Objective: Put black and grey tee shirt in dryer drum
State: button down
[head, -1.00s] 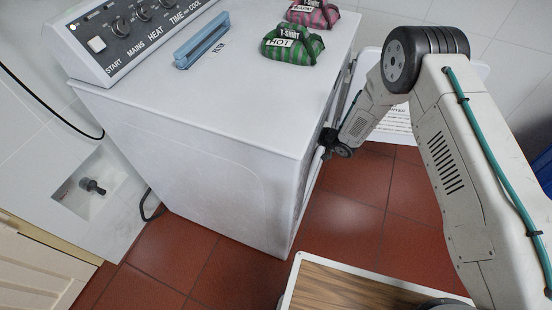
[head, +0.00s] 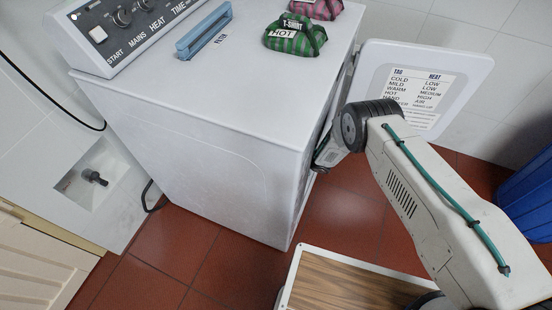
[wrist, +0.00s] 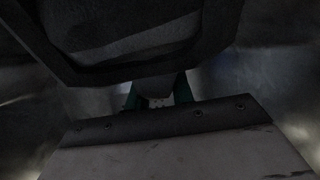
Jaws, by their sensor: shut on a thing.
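The black and grey tee shirt (wrist: 130,35) shows as a dark folded shape across the top of the wrist view. My gripper (wrist: 158,96) is shut on it; its tips are mostly hidden behind the shirt. Dim, greyish curved walls of the dryer drum (wrist: 285,70) surround both, so the gripper and shirt appear to be inside the drum. In the head view the white dryer (head: 190,130) hides my gripper, the shirt and the drum opening. My forearm reaches in at the dryer's right side.
The dryer door (head: 455,65) stands open behind my arm, with a tag and heat chart. A green tee shirt (head: 300,43) and a pink one (head: 318,8) lie on the dryer top near a blue filter (head: 203,32). A blue bin (head: 528,195) stands right.

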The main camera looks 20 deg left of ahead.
jog(key=shift+f, duration=0.55)
jog(key=shift+f, duration=0.2)
jog(key=c, duration=1.2)
grip_release()
jog(key=shift+r, duration=0.1)
